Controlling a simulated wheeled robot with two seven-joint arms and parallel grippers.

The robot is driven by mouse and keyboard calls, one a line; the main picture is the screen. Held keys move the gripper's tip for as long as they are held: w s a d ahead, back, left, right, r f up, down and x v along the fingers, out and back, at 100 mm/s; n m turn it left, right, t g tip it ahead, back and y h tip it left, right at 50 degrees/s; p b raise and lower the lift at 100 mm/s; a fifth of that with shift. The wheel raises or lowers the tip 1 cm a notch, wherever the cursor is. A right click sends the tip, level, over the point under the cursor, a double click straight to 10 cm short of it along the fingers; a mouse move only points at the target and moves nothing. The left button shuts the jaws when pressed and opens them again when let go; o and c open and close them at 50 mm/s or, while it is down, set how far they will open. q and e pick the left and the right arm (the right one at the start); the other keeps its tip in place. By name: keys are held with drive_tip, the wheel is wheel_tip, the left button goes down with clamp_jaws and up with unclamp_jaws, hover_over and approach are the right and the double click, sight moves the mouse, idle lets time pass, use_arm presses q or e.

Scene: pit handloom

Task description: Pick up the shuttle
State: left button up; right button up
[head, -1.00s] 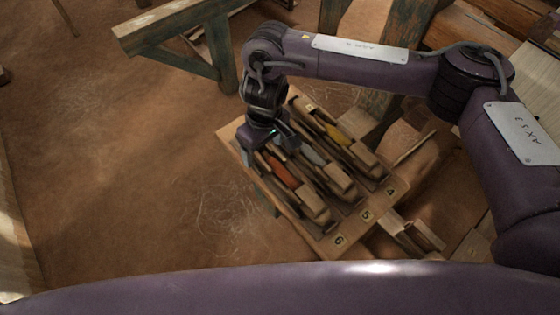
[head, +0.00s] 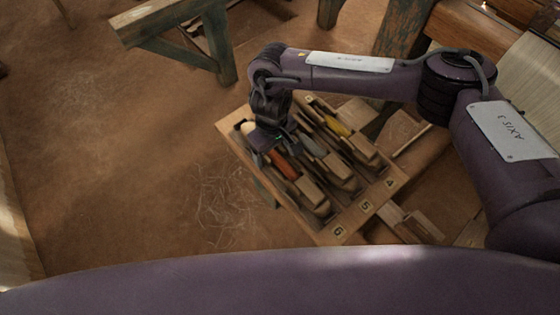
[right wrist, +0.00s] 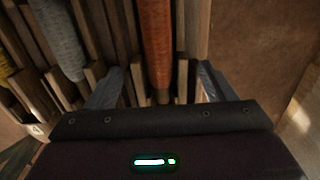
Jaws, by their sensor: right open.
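Three wooden shuttles lie side by side in a slotted wooden tray (head: 352,219). The shuttle with orange yarn (head: 286,166) is in the slot marked 6, the one with grey yarn (head: 313,146) in slot 5, and the one with yellow yarn (head: 334,124) in slot 4. My right gripper (head: 271,151) is over the far part of the orange shuttle and hides some of it. In the right wrist view the open fingers (right wrist: 158,88) stand on either side of the orange shuttle's line (right wrist: 156,42), with nothing held. My left gripper is not in view.
Wooden dividers separate the slots closely. A worn green-painted beam (head: 178,30) stands behind the tray, and loom timbers (head: 478,38) are at the upper right. Bare earth floor (head: 110,160) lies open to the left.

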drive_tip(key=c, duration=1.2)
drive_tip(key=shift+c, duration=0.2)
wheel_tip(320, 180, up, 20)
drive_tip(key=p, duration=0.2)
